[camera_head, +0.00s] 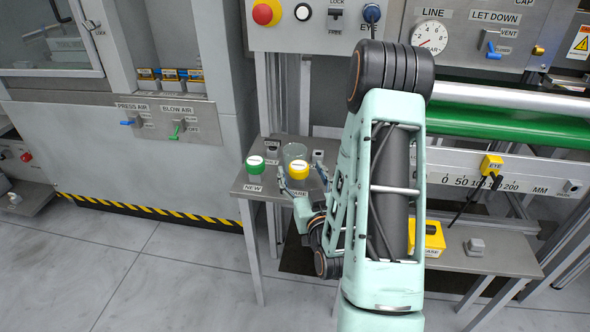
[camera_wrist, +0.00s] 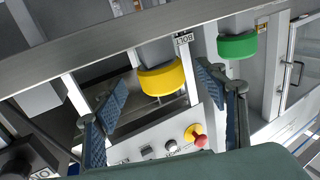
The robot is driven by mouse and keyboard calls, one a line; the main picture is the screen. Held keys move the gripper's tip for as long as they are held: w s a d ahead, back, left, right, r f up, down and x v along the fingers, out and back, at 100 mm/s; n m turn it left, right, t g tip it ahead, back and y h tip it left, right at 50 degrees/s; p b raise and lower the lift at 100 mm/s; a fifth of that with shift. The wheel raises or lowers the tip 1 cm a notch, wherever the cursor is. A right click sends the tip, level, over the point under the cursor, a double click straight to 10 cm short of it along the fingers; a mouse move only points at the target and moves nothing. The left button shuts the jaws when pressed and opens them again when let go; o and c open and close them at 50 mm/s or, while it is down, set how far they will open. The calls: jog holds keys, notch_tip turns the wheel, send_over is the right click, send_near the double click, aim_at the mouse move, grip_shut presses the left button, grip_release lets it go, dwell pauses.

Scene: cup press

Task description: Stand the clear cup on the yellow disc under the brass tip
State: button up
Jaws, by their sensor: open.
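A clear cup (camera_head: 295,152) stands upright on the small grey table at the middle of the head view. It is behind a round yellow piece (camera_head: 299,170) with a pale top, which overlaps its lower part. I cannot tell whether this yellow piece is the yellow disc. My gripper (camera_head: 305,182) is open at the table's front, its fingers on either side of the yellow piece in the picture. In the wrist view a yellow piece (camera_wrist: 162,80) shows between the open fingertips. I cannot make out the cup there. No brass tip can be made out.
A green piece (camera_head: 254,163) with a pale top stands left of the yellow one, above a NEW label. A yellow box (camera_head: 434,240) and a grey block (camera_head: 475,246) sit on a shelf at right. A control panel (camera_head: 315,22) is behind. Open floor lies left.

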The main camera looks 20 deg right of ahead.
aim_at(297, 158)
jog(key=shift+w+d+b, duration=0.15)
jog(key=shift+w+b, duration=0.35)
jog(key=shift+w, duration=0.25)
jog(key=shift+w+d+b, duration=0.15)
jog(key=shift+w+b, duration=0.35)
jog(key=shift+w, duration=0.2)
jog(key=shift+w+d+r, duration=0.1)
jog(key=shift+w+d, duration=0.1)
jog(key=shift+w, duration=0.7)
jog(key=shift+w+d+r, duration=0.1)
jog(key=shift+w+d, duration=0.1)
jog(key=shift+w, duration=0.65)
jog(key=shift+w+d+r, duration=0.1)
jog(key=shift+w+d, duration=0.1)
jog(key=shift+w, duration=0.7)
jog(key=shift+c, duration=0.2)
jog(key=c, duration=1.2)
notch_tip(297, 158, up, 10)
jog(key=p, duration=0.3)
jog(key=a+f+n+y, duration=0.2)
jog(key=a+y, duration=0.1)
jog(key=a, duration=1.5)
notch_tip(297, 158, up, 32)
jog(key=p, duration=3.1)
jog(key=shift+d+r+p, duration=0.15)
jog(key=shift+d+p, duration=0.15)
jog(key=shift+p, duration=0.1)
jog(key=shift+w, duration=0.1)
